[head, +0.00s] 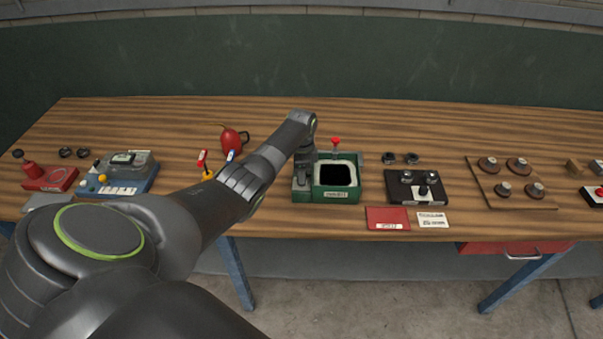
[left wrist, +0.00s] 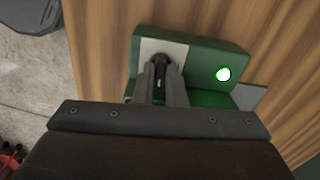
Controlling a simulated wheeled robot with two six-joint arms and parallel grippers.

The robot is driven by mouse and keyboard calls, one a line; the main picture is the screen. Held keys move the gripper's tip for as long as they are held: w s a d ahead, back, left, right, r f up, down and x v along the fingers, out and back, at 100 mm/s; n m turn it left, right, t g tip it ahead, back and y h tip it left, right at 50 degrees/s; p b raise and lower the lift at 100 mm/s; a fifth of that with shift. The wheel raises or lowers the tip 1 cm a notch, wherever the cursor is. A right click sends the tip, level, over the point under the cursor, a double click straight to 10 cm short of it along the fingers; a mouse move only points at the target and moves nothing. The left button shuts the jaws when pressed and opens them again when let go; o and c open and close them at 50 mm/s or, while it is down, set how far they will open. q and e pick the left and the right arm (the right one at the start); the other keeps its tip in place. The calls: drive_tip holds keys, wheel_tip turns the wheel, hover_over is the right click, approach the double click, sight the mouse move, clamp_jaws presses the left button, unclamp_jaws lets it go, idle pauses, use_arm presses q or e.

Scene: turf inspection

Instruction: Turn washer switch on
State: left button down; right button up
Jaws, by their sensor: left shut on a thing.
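The green washer unit (head: 327,196) stands on the wooden workbench near the middle, with a dark opening in its top and a small label on its front. In the left wrist view its green housing (left wrist: 205,62) carries a pale plate with a black switch (left wrist: 161,62), and a round light (left wrist: 223,74) that glows white with a green rim. My left gripper (head: 302,182) is at the left side of the unit. In the left wrist view the left gripper (left wrist: 161,80) is shut on the black switch, and its fingers hide part of it. My right gripper is not in view.
A red knob (head: 336,141) stands behind the unit. A black box with knobs (head: 416,195) is to the right, with a red card (head: 387,218) in front. A red can (head: 231,140) and a blue device (head: 120,175) are to the left. A board with round pieces (head: 483,180) lies farther right.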

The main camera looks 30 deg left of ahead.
use_arm(q)
drive_tip(key=shift+w+r+m, duration=0.1)
drive_tip(key=shift+m, duration=0.4)
drive_tip(key=c, duration=1.8)
unclamp_jaws()
drive_tip(key=shift+o, duration=0.2)
drive_tip(key=shift+r, duration=0.5)
wheel_tip(320, 180, up, 16)
drive_tip(key=shift+r+b, duration=0.25)
drive_tip(key=shift+b, duration=0.2)
drive_tip(key=shift+f, duration=0.1)
